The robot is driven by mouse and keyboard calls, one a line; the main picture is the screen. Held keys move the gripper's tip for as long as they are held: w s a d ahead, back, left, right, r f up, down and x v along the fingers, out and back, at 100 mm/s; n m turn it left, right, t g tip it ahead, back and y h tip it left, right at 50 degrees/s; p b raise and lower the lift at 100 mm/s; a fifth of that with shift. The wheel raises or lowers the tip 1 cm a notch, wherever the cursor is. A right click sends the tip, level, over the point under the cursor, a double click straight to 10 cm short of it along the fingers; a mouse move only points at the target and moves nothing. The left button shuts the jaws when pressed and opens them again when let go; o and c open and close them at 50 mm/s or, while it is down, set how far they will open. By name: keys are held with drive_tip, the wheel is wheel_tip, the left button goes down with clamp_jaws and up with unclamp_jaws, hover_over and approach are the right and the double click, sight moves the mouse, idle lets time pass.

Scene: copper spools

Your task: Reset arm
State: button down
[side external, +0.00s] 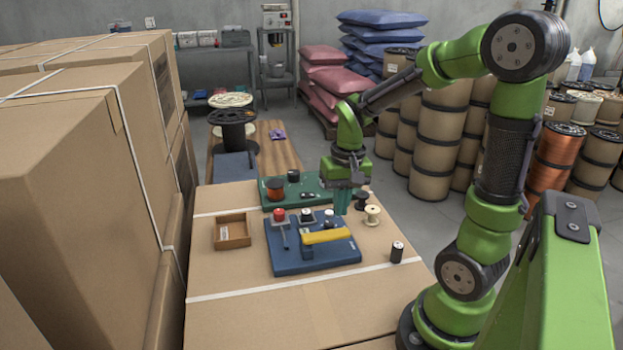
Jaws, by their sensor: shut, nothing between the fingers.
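My gripper (342,200) hangs from the green arm, pointing down, over the right part of the strapped cardboard work surface (235,305). Its teal fingers are shut with nothing between them. They show in front of the right end of a green board (312,181), near a small dark spool (361,201) and a cream spool (373,215). I cannot tell how high the fingertips are above the surface.
A blue board (300,268) with a yellow bar (327,236) and a red knob (279,215) lies in front. A copper spool (275,190) stands on the green board. An open box (232,232) is left, a dark cylinder (397,252) right. Tall cartons (75,170) wall the left side.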

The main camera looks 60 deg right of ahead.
drive_tip(key=s+a+r+n+t+y, duration=0.1)
drive_tip(key=s+a+r+n+t, duration=0.1)
drive_tip(key=a+r, duration=0.3)
drive_tip(key=s+a+r+n+t, duration=0.1)
drive_tip(key=a+r+t, duration=0.3)
drive_tip(key=a, duration=0.4)
drive_tip(key=shift+s+a+r+n+t+y, duration=0.3)
drive_tip(key=shift+s+a+r+n+y, duration=0.1)
drive_tip(key=shift+r+n, duration=0.45)
drive_tip(key=c, duration=1.5)
unclamp_jaws()
drive_tip(key=shift+w+d+f, duration=0.1)
drive_tip(key=shift+f, duration=0.15)
drive_tip(key=o, duration=1.2)
drive_tip(key=w+d+f+m+g+h, duration=0.1)
drive_tip(key=w+d+f+m+g, duration=0.1)
drive_tip(key=w+d, duration=0.5)
drive_tip(key=w+f+g, duration=0.1)
drive_tip(key=g, duration=0.1)
drive_tip(key=shift+w+d+f+m+g, duration=0.15)
drive_tip(key=shift+d+m+g, duration=0.05)
drive_tip(key=shift+m+g, duration=0.15)
drive_tip(key=o, duration=0.3)
drive_tip(key=w+d+f+m+g+h, duration=0.1)
drive_tip(key=w+d+m+g, duration=0.1)
drive_tip(key=w+d, duration=0.2)
drive_tip(key=shift+d, duration=1.05)
wheel_tip(320, 180, down, 10)
drive_tip(key=shift+s+r+g, duration=0.2)
drive_tip(key=shift+g, duration=0.15)
